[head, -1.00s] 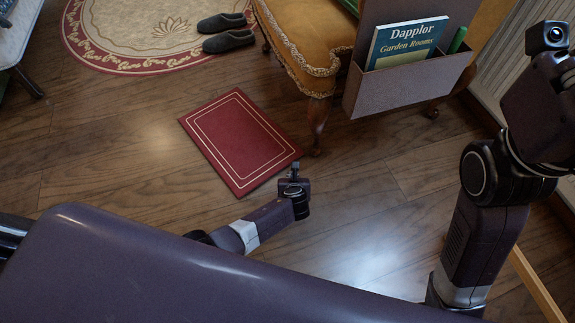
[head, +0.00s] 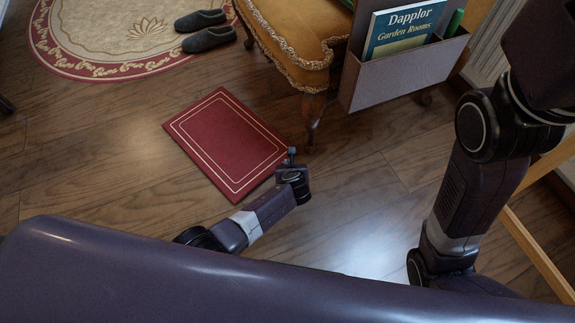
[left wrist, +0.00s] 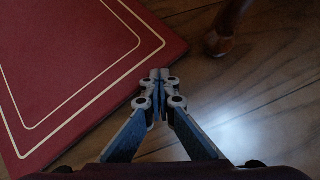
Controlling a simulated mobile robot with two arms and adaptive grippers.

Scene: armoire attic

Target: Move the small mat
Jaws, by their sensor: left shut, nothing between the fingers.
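The small mat (head: 227,142) is a dark red rectangle with thin cream border lines, lying flat on the wooden floor in the head view. In the left wrist view the mat (left wrist: 70,60) fills the upper left. My left gripper (head: 291,155) is at the mat's right corner in the head view. In the left wrist view its fingertips (left wrist: 159,75) are together and empty, over or just beside the mat's edge. I cannot tell whether they touch it. My right arm stands at the right of the head view; its gripper is out of the picture.
An ochre upholstered chair (head: 290,38) stands behind the mat; its front leg (head: 313,118) is close to my left gripper. A side pocket (head: 405,75) holds a book (head: 402,28). A round rug (head: 95,40) with dark slippers (head: 208,39) lies at the upper left. Floor left of the mat is clear.

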